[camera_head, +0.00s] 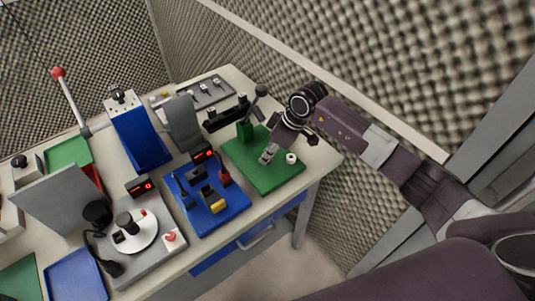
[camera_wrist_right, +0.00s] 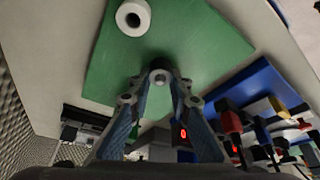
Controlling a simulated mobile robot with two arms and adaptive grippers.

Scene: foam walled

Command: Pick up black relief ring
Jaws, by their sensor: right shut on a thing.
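My right gripper (camera_head: 267,156) reaches down over the green board (camera_head: 254,180) at the right end of the table. In the right wrist view its fingertips (camera_wrist_right: 159,82) close together on a small dark grey, round piece with a lighter centre, which I take as the black relief ring (camera_wrist_right: 160,75). The fingers hide much of it, and in the head view it is too small to make out. I cannot tell whether it touches the board. My left gripper is not in view.
A white ring (camera_head: 291,158) lies on the green board, also in the wrist view (camera_wrist_right: 133,17). A blue board (camera_head: 207,205) with several parts lies to the left. The foam wall (camera_head: 370,95) is close behind.

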